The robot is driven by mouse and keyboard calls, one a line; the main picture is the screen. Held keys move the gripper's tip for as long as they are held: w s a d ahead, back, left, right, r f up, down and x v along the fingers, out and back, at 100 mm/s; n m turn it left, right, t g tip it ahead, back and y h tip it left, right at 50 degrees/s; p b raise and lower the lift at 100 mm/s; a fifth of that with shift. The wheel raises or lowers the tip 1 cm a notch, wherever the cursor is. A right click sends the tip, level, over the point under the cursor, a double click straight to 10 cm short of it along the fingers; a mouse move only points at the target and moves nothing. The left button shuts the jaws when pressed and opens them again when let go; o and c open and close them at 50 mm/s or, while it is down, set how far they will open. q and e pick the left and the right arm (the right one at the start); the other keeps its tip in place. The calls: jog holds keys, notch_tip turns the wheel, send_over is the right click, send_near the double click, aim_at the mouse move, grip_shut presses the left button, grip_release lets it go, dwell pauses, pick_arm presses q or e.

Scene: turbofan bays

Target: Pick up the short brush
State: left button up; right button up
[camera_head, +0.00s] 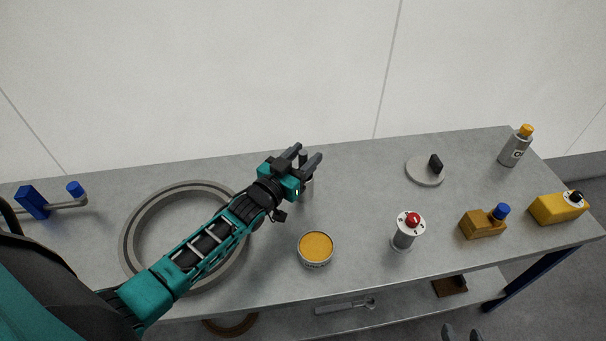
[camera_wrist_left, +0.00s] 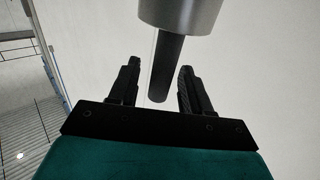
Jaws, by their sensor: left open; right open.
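My left gripper (camera_head: 308,152) is open over the back middle of the bench. In the left wrist view its two fingers (camera_wrist_left: 158,82) stand apart, with a dark rod (camera_wrist_left: 167,70) between them and a gap on each side. The rod joins a wider silver cylinder (camera_wrist_left: 180,14) at the top of that view. This may be the short brush or its holder; I cannot tell which. In the head view the gripper largely hides this piece. My right gripper (camera_head: 461,332) shows only its tips, apart, at the bottom edge.
A grey ring (camera_head: 133,232) lies under my left arm. A wrench-like tool (camera_head: 345,306) lies below.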

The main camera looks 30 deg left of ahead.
pick_arm(q)
grip_shut()
dwell(0.3)
jog(key=shift+r, duration=0.1)
